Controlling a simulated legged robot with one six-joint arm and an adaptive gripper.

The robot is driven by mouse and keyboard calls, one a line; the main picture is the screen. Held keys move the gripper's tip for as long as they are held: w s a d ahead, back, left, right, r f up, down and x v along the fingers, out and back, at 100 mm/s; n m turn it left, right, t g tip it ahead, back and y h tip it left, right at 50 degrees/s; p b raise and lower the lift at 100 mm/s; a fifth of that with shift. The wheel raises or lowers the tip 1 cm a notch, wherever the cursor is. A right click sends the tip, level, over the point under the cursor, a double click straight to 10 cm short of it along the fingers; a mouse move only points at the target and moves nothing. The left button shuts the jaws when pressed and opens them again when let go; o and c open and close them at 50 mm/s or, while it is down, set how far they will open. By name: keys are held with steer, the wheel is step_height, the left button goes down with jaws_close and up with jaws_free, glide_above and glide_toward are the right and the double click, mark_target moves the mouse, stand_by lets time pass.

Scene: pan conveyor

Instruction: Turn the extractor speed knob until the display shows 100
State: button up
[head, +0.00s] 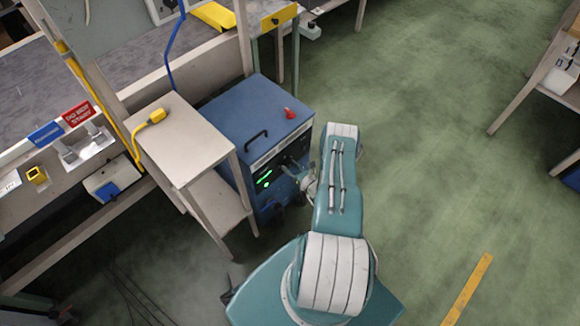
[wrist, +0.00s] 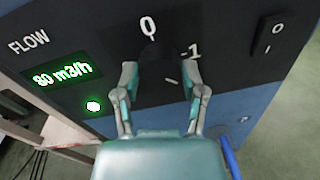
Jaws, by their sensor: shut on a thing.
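The extractor (head: 250,115) is a blue box with a dark front panel in the head view. Its green display (wrist: 68,76) appears to read 80 m3/h in the wrist view, under the word FLOW. The dark speed knob (wrist: 157,55) is hard to make out against the black panel, between my fingertips. My gripper (wrist: 160,74) has one finger on each side of it and is shut on it. In the head view, my gripper (head: 301,181) is at the front panel, and my arm hides part of that side.
A black rocker switch (wrist: 269,38) is right of the knob, and a lit green button (wrist: 93,105) is below the display. A small beige table (head: 183,140) stands close left of the extractor. Green floor (head: 430,150) is open to the right.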

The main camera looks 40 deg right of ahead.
steer(key=shift+w, duration=0.15)
steer(key=o, duration=1.2)
steer(key=shift+c, duration=0.2)
steer(key=s, duration=1.2)
steer(key=shift+d, duration=0.2)
steer(key=shift+r, duration=0.15)
